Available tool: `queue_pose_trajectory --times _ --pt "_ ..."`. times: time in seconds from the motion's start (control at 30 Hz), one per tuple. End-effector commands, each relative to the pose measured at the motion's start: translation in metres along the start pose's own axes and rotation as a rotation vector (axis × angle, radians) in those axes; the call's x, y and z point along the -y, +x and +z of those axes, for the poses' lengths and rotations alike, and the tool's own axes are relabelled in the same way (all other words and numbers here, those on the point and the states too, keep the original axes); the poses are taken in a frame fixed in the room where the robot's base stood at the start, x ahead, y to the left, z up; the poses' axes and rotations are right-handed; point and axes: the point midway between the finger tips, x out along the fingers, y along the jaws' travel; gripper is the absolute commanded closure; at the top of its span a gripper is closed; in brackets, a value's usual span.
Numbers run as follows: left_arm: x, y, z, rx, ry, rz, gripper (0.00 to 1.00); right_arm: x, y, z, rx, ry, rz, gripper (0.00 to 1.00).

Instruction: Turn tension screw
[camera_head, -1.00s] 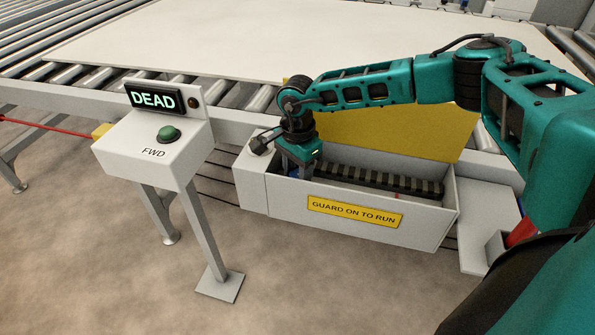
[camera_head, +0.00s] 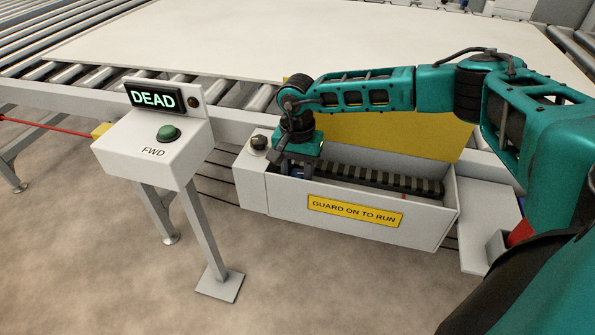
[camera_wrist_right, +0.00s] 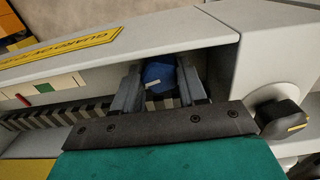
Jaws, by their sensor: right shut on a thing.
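The tension screw has a blue faceted head with a pale mark (camera_wrist_right: 158,76), seen in the right wrist view inside the open box. My right gripper (camera_wrist_right: 160,88) has one grey finger on each side of the head and is shut on it. In the head view my right gripper (camera_head: 291,168) points down into the left end of the box (camera_head: 350,228), and the screw head is mostly hidden there. A dark ridged belt (camera_head: 385,181) runs along the box. My left gripper is not in view.
A black knob (camera_head: 259,143) stands on the box's left end, close to my right gripper. A yellow panel (camera_head: 395,132) stands behind the box. A post with a lit "DEAD" sign (camera_head: 153,98) and green button (camera_head: 168,133) is at left. A small scale has red (camera_wrist_right: 22,100) and green marks.

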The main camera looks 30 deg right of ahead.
Motion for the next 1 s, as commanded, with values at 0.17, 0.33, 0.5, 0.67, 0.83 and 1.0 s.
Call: queue_pose_trajectory --times 0.17,0.33,0.5,0.67,0.83,1.0 --pt "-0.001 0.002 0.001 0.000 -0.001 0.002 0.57 0.000 0.001 -0.001 0.000 -0.167 0.000 0.89" --pt "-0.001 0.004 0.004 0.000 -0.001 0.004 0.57 0.000 0.001 -0.001 0.000 -0.330 0.000 0.89" --pt "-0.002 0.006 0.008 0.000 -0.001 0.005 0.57 0.000 0.001 -0.001 -0.002 -0.490 0.000 0.89" --pt "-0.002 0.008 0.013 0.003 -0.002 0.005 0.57 0.000 0.001 -0.001 -0.001 -0.629 0.000 0.89" --pt "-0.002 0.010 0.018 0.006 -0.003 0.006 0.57 0.000 0.001 -0.001 -0.001 -0.755 0.000 0.89" --pt "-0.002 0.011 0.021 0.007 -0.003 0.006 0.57 0.000 0.000 -0.001 -0.001 -0.848 0.000 0.89"
